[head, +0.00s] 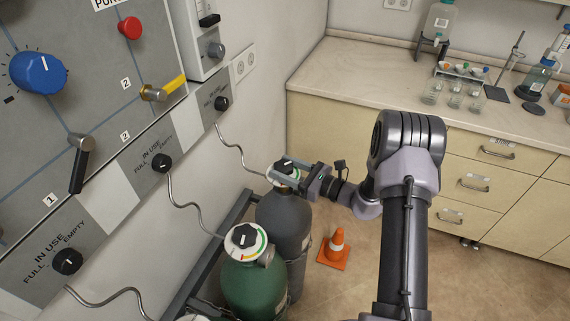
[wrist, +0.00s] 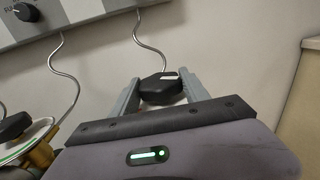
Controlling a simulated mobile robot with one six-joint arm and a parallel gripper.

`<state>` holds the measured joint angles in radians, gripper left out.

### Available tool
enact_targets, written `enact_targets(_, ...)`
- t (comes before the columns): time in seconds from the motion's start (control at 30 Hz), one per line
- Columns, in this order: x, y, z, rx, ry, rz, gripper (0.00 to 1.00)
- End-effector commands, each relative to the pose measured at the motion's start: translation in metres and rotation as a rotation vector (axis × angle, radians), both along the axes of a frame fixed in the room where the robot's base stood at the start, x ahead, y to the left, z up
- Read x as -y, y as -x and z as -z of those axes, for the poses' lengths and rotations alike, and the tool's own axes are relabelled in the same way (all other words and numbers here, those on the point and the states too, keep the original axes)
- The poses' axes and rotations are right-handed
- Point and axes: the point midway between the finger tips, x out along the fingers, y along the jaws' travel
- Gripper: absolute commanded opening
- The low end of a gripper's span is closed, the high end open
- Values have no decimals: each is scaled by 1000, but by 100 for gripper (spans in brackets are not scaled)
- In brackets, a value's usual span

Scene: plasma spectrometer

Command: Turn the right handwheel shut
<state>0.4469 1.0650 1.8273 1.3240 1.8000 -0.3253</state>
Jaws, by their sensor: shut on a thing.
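The right handwheel (wrist: 161,89) is a black knob with a white mark, seen between the two grey fingers in the wrist view. In the head view the handwheel (head: 287,170) sits on top of the dark grey gas cylinder (head: 283,222), partly covered by my gripper. My gripper (head: 284,168) reaches in from the right and is shut on the handwheel, one finger on each side. The white mark on the knob faces up and to the right in the wrist view. The dial ring under it is mostly hidden.
A green cylinder (head: 252,290) with its own black handwheel (head: 245,236) stands close in front on the left. The grey wall panel (head: 60,130) with knobs is at left. An orange cone (head: 336,243) stands on the floor. A counter (head: 370,75) with glassware is behind.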

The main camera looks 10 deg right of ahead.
Motion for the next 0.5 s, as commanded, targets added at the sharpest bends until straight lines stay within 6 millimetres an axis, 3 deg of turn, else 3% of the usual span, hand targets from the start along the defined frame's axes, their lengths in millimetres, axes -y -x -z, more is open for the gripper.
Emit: enact_targets(0.5,-5,3,1,-4,2,478,13)
